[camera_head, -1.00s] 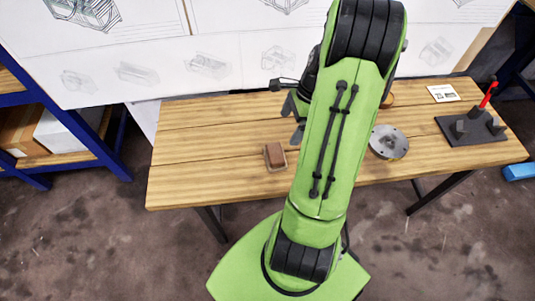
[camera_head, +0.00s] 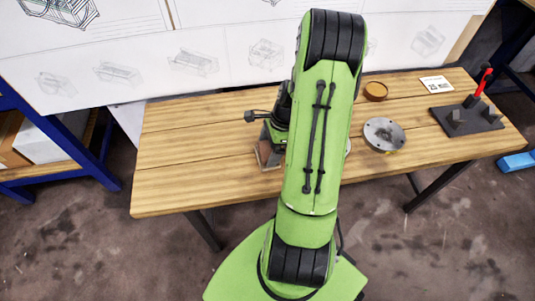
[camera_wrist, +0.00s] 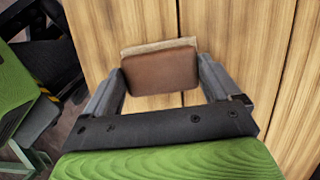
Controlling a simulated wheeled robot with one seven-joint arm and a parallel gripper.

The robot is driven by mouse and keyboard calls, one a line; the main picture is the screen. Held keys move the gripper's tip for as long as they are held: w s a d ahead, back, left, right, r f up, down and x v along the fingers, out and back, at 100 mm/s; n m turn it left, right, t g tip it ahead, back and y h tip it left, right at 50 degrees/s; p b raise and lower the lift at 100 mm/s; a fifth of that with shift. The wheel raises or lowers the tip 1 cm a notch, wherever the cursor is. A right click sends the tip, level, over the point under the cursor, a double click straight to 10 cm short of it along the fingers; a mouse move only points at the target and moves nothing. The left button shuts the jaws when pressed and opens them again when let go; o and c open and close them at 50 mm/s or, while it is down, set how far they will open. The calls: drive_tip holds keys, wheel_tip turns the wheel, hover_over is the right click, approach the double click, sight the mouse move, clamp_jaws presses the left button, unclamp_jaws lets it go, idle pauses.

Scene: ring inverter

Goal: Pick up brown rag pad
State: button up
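The brown rag pad (camera_wrist: 160,70) is a rounded reddish-brown block on the wooden table. A lighter tan edge shows along its far side in the wrist view. My gripper (camera_wrist: 161,65) is open around it, with one finger at its left side and one at its right, both very close to its sides; I cannot tell whether they touch. In the head view my gripper (camera_head: 268,138) is low over the table, and the brown rag pad (camera_head: 265,157) is partly hidden by the gripper and arm.
On the wooden table (camera_head: 190,160) to the right are a round metal disc (camera_head: 384,135), a small brown round dish (camera_head: 376,91), a white card (camera_head: 436,85) and a dark stand (camera_head: 465,119) with a red-handled tool (camera_head: 485,79). The table's left part is clear.

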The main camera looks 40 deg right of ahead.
sight(269, 150)
drive_tip(key=c, duration=0.5)
wheel_tip(269, 150, up, 10)
drive_tip(key=p, duration=0.4)
